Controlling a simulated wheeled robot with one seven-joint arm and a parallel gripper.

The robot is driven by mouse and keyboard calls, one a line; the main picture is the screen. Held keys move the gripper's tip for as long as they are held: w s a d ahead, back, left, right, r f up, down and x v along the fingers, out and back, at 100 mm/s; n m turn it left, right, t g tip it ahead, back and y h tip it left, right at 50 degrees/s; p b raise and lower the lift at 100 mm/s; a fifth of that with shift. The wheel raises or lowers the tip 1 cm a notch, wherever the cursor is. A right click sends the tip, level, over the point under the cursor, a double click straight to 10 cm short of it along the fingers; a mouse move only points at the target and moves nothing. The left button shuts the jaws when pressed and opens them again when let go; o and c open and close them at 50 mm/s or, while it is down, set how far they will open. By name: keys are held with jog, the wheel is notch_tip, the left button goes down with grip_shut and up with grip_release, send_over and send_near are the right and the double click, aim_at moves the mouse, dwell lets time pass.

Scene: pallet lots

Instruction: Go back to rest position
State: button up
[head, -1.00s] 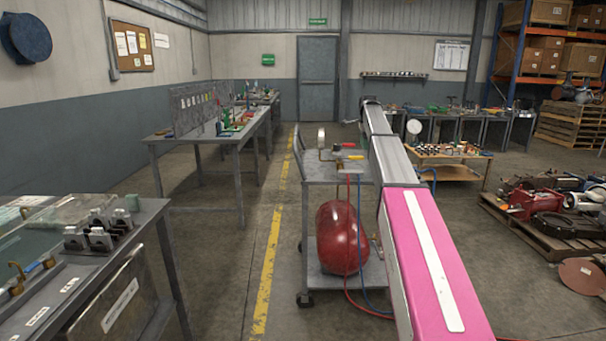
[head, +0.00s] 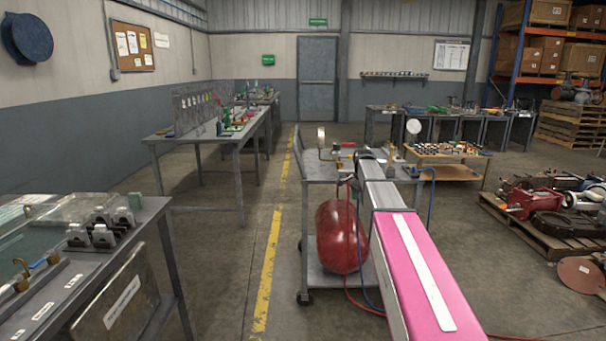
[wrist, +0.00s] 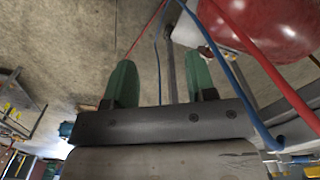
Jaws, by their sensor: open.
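My arm runs forward from the lower right in the head view, with a pink and white link and grey links beyond it. Its far end reaches over a grey cart, and my gripper's fingers cannot be made out there. In the wrist view my gripper (wrist: 162,85) shows two green fingers, apart, with nothing between them but the view of the floor and a hose. The gripper is open and empty.
The wheeled cart (head: 322,179) carries a red tank (head: 340,237), which also shows in the wrist view (wrist: 265,28), with red and blue hoses near my gripper. A workbench (head: 160,215) stands at left, a loaded pallet (head: 530,233) at right. Floor along the yellow line (head: 268,265) is clear.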

jog(key=s+a+f+n, duration=0.1)
jog(key=s+f+n, duration=0.3)
jog(key=s+f, duration=0.3)
jog(key=s+a+f+n, duration=0.2)
jog(key=s+f+n, duration=0.2)
jog(key=s, duration=1.2)
jog(key=s+a+f+n, duration=0.2)
jog(key=s+f+n, duration=0.2)
jog(key=s+f, duration=0.6)
jog(key=shift+s+f, duration=0.2)
jog(key=shift+s, duration=0.5)
